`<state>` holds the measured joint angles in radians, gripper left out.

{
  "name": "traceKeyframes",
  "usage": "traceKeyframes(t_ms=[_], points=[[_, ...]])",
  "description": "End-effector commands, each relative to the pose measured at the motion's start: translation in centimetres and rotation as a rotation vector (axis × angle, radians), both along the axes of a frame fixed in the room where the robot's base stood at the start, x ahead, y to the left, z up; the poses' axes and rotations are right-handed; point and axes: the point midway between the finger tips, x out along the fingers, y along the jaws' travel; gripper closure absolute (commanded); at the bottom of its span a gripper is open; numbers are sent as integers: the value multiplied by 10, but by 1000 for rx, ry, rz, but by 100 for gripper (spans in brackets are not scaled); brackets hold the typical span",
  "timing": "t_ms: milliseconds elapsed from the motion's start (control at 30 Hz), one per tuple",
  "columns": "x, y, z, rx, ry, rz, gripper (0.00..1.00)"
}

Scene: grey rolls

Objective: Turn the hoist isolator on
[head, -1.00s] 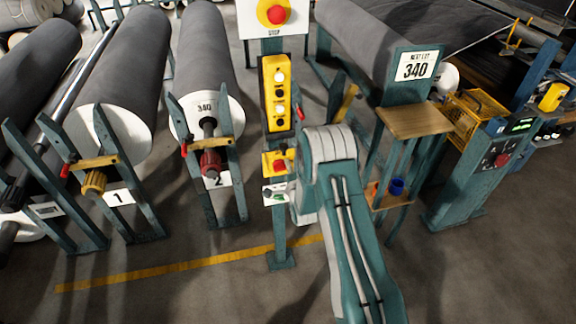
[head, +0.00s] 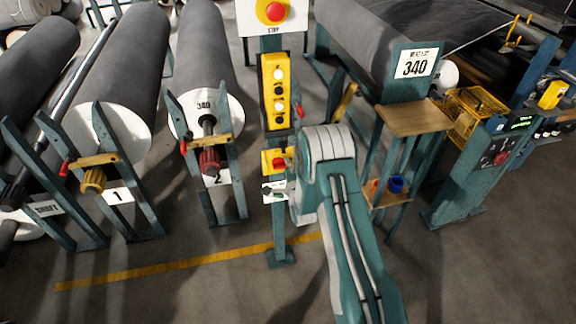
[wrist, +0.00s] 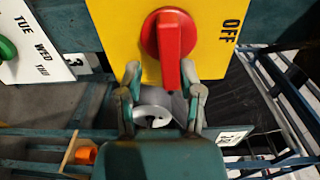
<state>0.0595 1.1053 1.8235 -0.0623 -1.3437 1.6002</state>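The hoist isolator is a yellow plate (wrist: 206,22) with a red rotary handle (wrist: 170,46), close up in the wrist view. The handle's grip points down in that picture, and the word OFF is printed sideways to its right. My gripper (wrist: 161,72) is open, with one finger on each side of the handle's lower end. The right fingertip is close to the handle; a gap shows at the left one. I cannot tell whether either touches. In the head view the isolator (head: 268,161) sits low on the teal post, and my arm hides my gripper.
Above the isolator hang a yellow button pendant (head: 276,92) and a red stop button (head: 273,11). A white day-label plate with a green knob (wrist: 6,48) is beside it. A wooden shelf stand (head: 413,118) is right of my arm; grey rolls (head: 205,55) lie left.

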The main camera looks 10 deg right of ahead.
Motion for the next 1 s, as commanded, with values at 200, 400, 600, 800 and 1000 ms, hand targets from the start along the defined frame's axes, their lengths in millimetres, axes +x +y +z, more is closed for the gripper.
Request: traceKeyframes(t_ms=[200,400,600,800,1000], points=[[1,1,3,-1,-8,4,46],[-6,0,4,-1,-9,1,46],[-42,0,4,-1,-7,1,46],[-83,1,3,-1,-5,2,46],[-112,1,2,-1,-5,3,46]])
